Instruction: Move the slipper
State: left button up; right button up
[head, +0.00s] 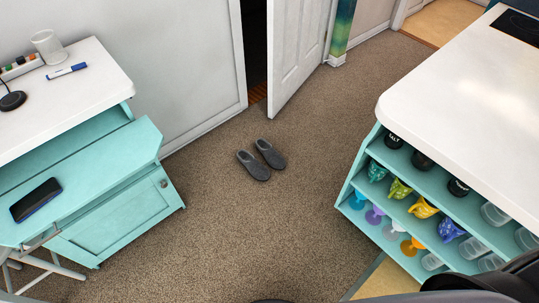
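Two dark grey slippers lie side by side on the brown carpet in the head view, in front of the partly open white door. The left slipper (252,166) is slightly nearer to me than the right slipper (270,153). They look very close together, and both point the same way. Neither of my grippers shows in this view. Nothing is touching the slippers.
The white door (299,55) stands ajar behind the slippers. A white-topped island (450,90) with teal shelves is on the right. Carpet (235,235) between them is clear.

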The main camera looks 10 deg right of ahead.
aim_at(273, 158)
jog(key=i+j+z, duration=0.35)
jog(key=i+j, duration=0.55)
